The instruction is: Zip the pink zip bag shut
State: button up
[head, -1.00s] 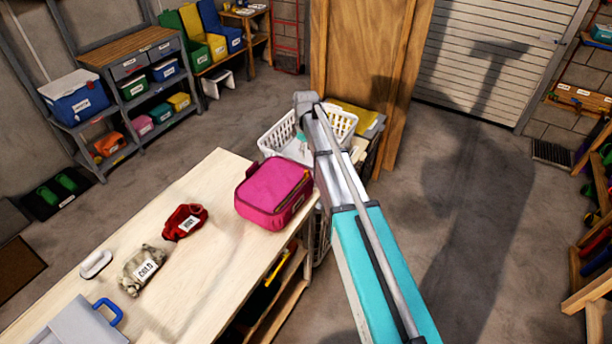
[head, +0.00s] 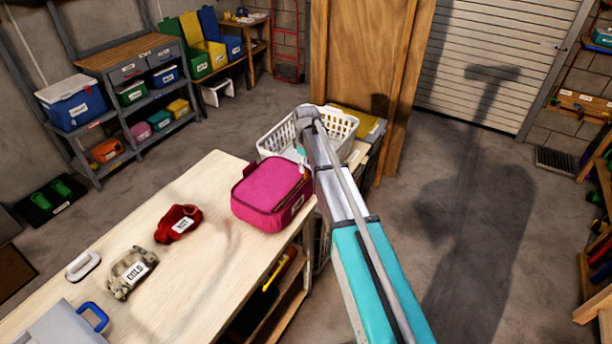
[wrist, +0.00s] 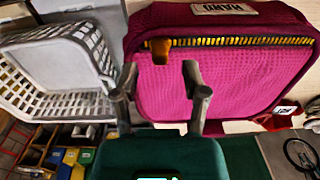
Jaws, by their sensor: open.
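In the head view my arm hides most of the gripper.
A white laundry basket (head: 275,137) stands beyond the bag; it also shows in the wrist view (wrist: 50,75). On the worktable (head: 190,265) lie a red pouch (head: 178,222), a camouflage pouch (head: 131,270) and a white-handled item (head: 83,266).

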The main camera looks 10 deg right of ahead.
aim_at(306, 174)
jog(key=shift+f+b, duration=1.15)
jog(key=shift+f, duration=0.3)
grip_shut()
